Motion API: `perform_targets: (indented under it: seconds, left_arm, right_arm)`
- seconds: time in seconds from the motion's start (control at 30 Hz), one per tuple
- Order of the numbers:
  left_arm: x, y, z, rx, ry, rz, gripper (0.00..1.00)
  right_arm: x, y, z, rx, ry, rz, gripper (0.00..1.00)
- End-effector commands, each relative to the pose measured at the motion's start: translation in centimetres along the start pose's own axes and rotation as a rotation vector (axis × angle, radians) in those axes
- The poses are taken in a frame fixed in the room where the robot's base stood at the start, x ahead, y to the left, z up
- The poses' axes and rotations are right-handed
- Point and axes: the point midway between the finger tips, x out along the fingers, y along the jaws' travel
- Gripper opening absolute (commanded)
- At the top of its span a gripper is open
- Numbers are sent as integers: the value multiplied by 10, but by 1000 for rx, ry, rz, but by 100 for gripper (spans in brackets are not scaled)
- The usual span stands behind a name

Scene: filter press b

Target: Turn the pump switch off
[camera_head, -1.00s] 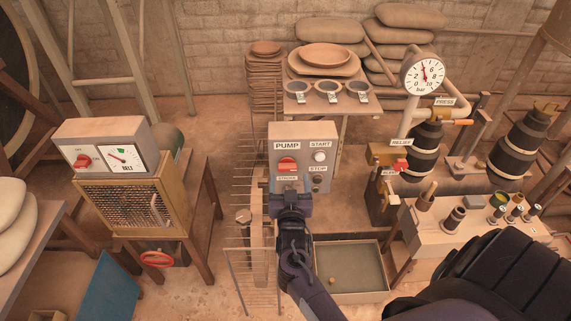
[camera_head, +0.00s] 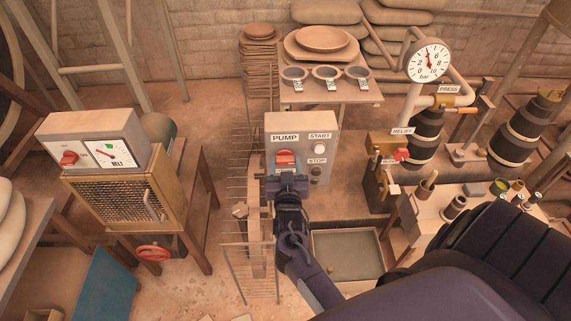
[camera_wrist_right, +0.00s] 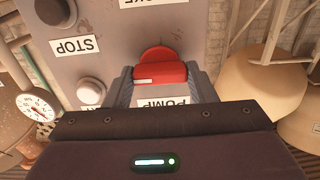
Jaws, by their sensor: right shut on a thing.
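The pump switch (camera_head: 285,157) is a red rotary knob on the grey control box (camera_head: 327,127), under the PUMP label (camera_head: 284,138). Its handle also shows in the right wrist view (camera_wrist_right: 160,70), where it lies crosswise with a white mark near its left end. My right gripper (camera_head: 287,170) is at the front of the box and shut on the switch, one finger at each end of the handle. It covers the lower part of the knob and the label below it in the head view. My left gripper is not in view.
The START button (camera_head: 319,149) and dark STOP button (camera_head: 316,171) are close to the right of my gripper. A wire rack (camera_head: 243,200) stands at its left. A belt unit (camera_head: 95,145) is further left. Relief and press valves (camera_head: 402,154) are at right.

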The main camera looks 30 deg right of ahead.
Motion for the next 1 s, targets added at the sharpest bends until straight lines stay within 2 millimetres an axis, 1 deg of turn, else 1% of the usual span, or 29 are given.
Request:
perform_targets:
  seconds: [0.2,0.47,0.7,1.0]
  left_arm:
    - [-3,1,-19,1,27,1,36]
    - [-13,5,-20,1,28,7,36]
    - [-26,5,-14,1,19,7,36]
    - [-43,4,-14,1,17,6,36]
  right_arm:
    - [0,0,0,-24,-2,0,28]
    - [1,1,-2,-156,-2,0,28]
    - [1,1,-2,-369,-3,0,28]
    - [1,1,-3,-654,-1,0,28]
